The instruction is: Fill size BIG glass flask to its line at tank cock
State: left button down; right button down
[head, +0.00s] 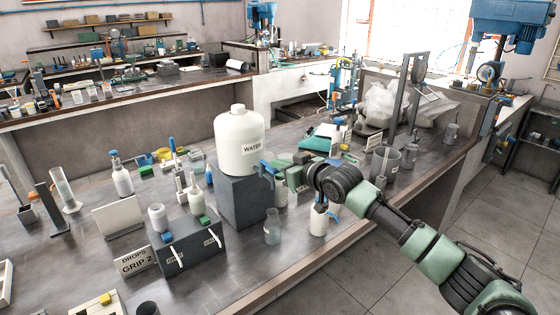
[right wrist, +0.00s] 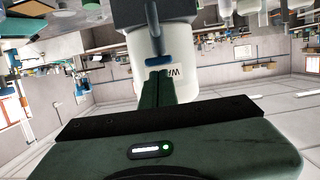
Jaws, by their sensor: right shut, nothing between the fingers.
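The white water tank (head: 240,140) stands on a dark block (head: 240,205) on the bench. Its cock, with a blue handle (head: 265,165), is on the tank's right side; the blue handle also shows in the right wrist view (right wrist: 158,61). A glass flask (head: 272,232) stands upright on the bench in front of the block, below the cock; its line and water level are too small to tell. My right gripper (head: 280,171) is shut and empty, its fingertips close to the blue handle. The shut fingers also show in the right wrist view (right wrist: 157,85). My left gripper is out of view.
A dark rack (head: 190,245) with white handles and a "DROPS GRIP 2" sign (head: 135,262) stand left of the flask. White bottles stand nearby, one (head: 318,222) under my right arm. A large glass beaker (head: 385,165) stands to the right. Bare bench lies in front of the flask.

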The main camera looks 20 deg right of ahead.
jog(key=shift+a+f, duration=0.1)
jog(key=shift+f, duration=0.1)
jog(key=shift+s+f+t+y+b, duration=0.1)
jog(key=shift+f+t+y+b, duration=0.45)
jog(key=shift+b, duration=1.65)
jog(key=shift+s+f+t+y+b, duration=0.1)
jog(key=shift+f+t+b, duration=0.85)
jog(key=shift+b, duration=1.2)
jog(key=s+d+r, duration=0.3)
jog(key=s+d, duration=0.1)
jog(key=s, duration=0.6)
jog(key=shift+s+r+t+b, duration=0.15)
jog(key=shift+s+t+b, duration=0.15)
jog(key=shift+b, duration=0.1)
jog(key=shift+w, duration=0.1)
